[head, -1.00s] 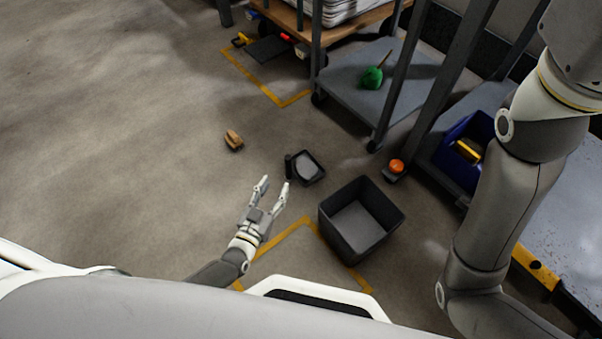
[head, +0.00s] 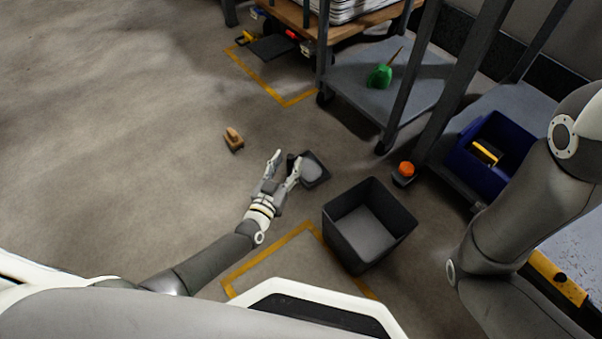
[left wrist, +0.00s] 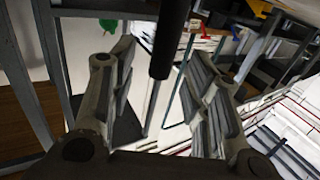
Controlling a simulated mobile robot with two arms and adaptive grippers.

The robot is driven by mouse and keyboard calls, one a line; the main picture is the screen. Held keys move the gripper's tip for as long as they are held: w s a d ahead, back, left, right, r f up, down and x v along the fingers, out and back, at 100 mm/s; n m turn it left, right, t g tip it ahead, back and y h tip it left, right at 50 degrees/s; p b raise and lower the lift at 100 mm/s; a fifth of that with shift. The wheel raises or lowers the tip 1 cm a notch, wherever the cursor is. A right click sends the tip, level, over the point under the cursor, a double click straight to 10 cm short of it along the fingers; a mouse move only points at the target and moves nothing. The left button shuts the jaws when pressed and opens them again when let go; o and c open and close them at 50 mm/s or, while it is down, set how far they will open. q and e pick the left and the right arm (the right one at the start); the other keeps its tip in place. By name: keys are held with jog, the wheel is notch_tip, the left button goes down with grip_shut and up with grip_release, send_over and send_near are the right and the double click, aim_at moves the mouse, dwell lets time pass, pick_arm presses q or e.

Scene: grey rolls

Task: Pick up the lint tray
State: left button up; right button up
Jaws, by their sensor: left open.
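The lint tray, a small dark tray with a grey inside (head: 315,170), lies on the concrete floor at the centre of the head view. A short dark handle-like part shows at its left side, partly hidden by my fingers. My left gripper (head: 287,159) is open, with its fingertips at that side of the tray. In the left wrist view a dark rod (left wrist: 169,42) stands between the open fingers, probably the handle. I cannot tell whether the fingers touch it. My right arm shows at the right, but its gripper is out of view.
A dark open bin (head: 368,225) stands right of my left gripper. A wooden-topped brush (head: 233,139) lies at the upper left. An orange-topped item (head: 405,172) sits by the cart. A blue bin (head: 493,150) and a green item (head: 380,75) rest on shelves. Left floor is clear.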

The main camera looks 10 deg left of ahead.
pick_arm(q)
jog(key=shift+w+d+b, duration=0.15)
jog(key=shift+w+b, duration=0.35)
jog(key=shift+w, duration=0.8)
grip_shut()
